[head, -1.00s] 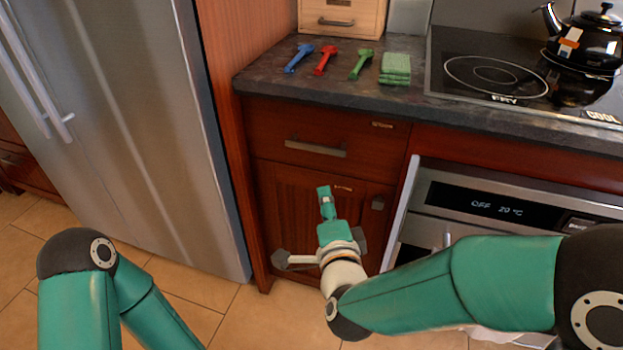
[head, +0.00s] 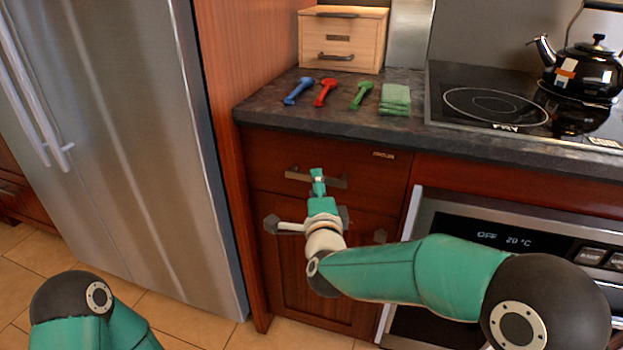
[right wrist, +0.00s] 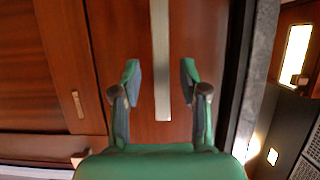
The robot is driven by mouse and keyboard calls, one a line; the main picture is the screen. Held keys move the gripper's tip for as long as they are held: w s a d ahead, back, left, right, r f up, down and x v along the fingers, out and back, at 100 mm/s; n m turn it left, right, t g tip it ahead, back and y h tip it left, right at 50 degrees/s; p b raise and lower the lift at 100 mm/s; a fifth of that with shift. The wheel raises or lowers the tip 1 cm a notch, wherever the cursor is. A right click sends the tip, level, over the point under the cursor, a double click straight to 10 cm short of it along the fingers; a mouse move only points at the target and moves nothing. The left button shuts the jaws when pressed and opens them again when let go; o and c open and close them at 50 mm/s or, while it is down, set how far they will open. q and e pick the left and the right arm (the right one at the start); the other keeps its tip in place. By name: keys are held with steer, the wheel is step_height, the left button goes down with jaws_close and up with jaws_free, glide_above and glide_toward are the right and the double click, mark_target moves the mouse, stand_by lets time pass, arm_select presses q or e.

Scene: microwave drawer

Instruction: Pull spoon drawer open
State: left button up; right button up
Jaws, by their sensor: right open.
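The wooden drawer (head: 270,152) under the counter is shut, flush with the cabinet front. Its grey bar handle (head: 296,174) runs across its middle, partly hidden by my right gripper. My right gripper (head: 318,175) is open in front of the handle. In the right wrist view the handle (right wrist: 161,40) stands as an upright bar between the two spread fingers of the gripper (right wrist: 160,72), with a gap on each side. I cannot tell whether the fingertips reach past the bar. My left gripper is out of view.
On the dark counter (head: 345,122) lie blue (head: 298,91), red (head: 326,92) and green (head: 362,95) utensils and a green cloth (head: 395,99). A small wooden drawer box (head: 343,40) stands behind. The fridge (head: 120,120) is left, the oven (head: 500,235) right.

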steer(key=shift+w+a, duration=0.15)
steer(key=shift+w, duration=1.55)
jaws_close()
